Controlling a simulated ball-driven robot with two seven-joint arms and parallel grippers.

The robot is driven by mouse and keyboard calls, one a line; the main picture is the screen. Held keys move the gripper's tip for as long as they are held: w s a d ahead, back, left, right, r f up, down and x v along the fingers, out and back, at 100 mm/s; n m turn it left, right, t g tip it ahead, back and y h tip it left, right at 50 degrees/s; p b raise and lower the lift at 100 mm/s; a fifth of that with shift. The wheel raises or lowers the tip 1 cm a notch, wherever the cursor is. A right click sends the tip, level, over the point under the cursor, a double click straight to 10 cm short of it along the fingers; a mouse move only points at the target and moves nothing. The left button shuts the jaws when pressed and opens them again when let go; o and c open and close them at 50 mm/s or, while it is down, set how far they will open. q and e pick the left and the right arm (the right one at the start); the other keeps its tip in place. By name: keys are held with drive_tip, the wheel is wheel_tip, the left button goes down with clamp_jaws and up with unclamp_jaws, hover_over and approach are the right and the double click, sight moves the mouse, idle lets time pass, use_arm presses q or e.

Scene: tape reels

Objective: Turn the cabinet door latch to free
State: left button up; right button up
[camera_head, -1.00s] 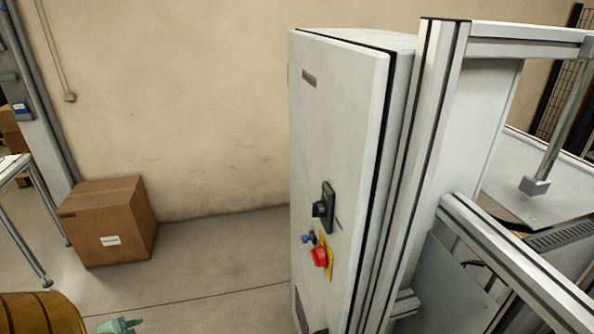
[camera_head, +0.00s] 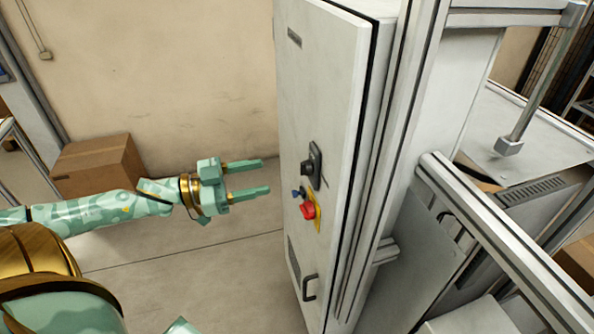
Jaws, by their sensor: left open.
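The grey cabinet door (camera_head: 320,100) stands upright in the middle of the head view and looks closed. Its black latch (camera_head: 311,166) sits on a dark plate at mid-height. Below it are a red knob on a yellow plate (camera_head: 309,211) and a small blue knob (camera_head: 297,193). My left gripper (camera_head: 265,176) reaches in from the left with its two fingers apart and empty. Its fingertips point at the door, left of the latch and apart from it in the picture. My right gripper is not in view.
A black handle (camera_head: 309,287) is low on the door. An aluminium frame (camera_head: 400,170) with rails stands to the right of the cabinet. A cardboard box (camera_head: 98,165) lies on the floor behind my left arm. The floor left of the door is clear.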

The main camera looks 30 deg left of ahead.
sight(305, 168)
use_arm(q)
drive_tip(key=x, duration=0.9)
drive_tip(key=shift+w+d+p, duration=0.15)
drive_tip(key=shift+w+p, duration=0.1)
drive_tip(key=shift+p, duration=0.15)
drive_tip(key=c, duration=1)
